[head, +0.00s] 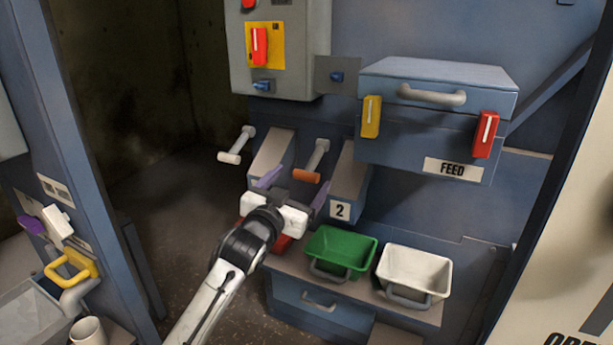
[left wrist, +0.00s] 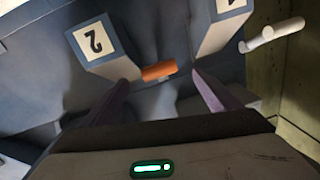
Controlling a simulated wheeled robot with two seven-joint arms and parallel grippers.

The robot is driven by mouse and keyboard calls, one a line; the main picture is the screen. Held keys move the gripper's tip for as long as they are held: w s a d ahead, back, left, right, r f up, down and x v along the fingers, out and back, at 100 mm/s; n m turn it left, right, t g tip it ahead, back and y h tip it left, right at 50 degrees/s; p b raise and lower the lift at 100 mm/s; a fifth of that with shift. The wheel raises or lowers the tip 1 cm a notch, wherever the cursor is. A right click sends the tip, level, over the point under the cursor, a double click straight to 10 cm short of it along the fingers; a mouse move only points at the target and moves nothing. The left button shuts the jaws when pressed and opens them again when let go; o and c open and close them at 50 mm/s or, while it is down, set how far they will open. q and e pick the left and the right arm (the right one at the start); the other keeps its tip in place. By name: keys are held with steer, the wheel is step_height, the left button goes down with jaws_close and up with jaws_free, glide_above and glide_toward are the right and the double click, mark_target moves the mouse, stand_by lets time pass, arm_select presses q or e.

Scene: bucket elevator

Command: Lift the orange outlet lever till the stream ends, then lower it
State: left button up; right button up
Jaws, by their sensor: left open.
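The orange outlet lever (head: 307,176) sticks out beside the chute marked 2 (head: 347,185) in the head view. Its orange grip also shows in the left wrist view (left wrist: 159,71), between my two fingers and beyond their tips. My left gripper (head: 296,191) is open, with purple fingers, just below and in front of the lever. In the left wrist view the gripper (left wrist: 163,80) has nothing between its fingers, and I cannot tell whether either finger touches the lever. No stream is clearly visible at the outlets. My right gripper is not in view.
A white-gripped lever (head: 236,145) stands left of the other chute (head: 270,157). A green bin (head: 341,252) and a white bin (head: 415,272) sit on the shelf below. A red bin (head: 281,242) is partly hidden behind my left gripper. The feed box (head: 435,110) is upper right.

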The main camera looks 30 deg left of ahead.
mark_target(306, 175)
arm_select(q)
steer(key=shift+w+a, duration=0.15)
steer(key=shift+w, duration=1)
steer(key=shift+w+a, duration=0.1)
steer(key=shift+w, duration=1)
steer(key=shift+f, duration=0.1)
steer(key=c, duration=1.5)
